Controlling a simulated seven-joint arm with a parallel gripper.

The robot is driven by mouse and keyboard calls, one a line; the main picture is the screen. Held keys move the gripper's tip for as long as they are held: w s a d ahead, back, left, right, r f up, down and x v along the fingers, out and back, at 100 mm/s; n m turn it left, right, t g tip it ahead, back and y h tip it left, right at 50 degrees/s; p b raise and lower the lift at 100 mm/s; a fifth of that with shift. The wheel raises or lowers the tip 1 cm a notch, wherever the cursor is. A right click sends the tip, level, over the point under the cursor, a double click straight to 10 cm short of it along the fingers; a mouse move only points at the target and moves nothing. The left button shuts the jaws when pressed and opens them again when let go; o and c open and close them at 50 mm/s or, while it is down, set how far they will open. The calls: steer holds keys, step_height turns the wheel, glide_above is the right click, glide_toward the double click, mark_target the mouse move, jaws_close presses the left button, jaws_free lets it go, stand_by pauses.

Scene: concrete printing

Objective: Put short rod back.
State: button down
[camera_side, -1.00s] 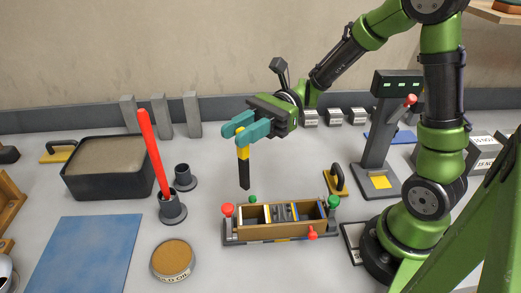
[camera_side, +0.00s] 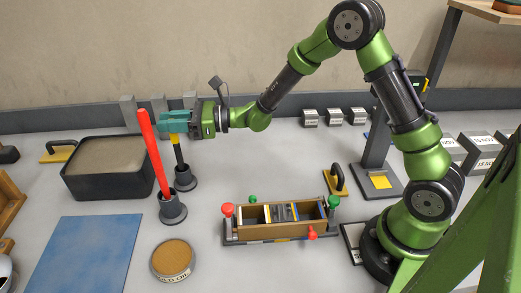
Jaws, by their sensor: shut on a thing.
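My gripper (camera_side: 172,122), with teal fingers, is shut on the short rod (camera_side: 179,155), which is black with a yellow band near its top. The rod hangs nearly upright, with its lower end at the mouth of the rear dark holder (camera_side: 186,179). I cannot tell how deep the rod's end sits in it. The long red rod (camera_side: 154,150) leans in the front dark holder (camera_side: 172,210), and its upper part stands close to my fingers.
A black tub of grey mix (camera_side: 110,165) stands left of the holders. A wooden mould (camera_side: 280,220) with red and green knobs lies to the right. A round mould oil tin (camera_side: 172,259) and a blue mat (camera_side: 85,256) are in front.

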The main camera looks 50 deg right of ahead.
mark_target(175, 142)
steer(key=shift+f, duration=2.75)
steer(key=shift+f, duration=0.15)
steer(key=c, duration=0.9)
jaws_free()
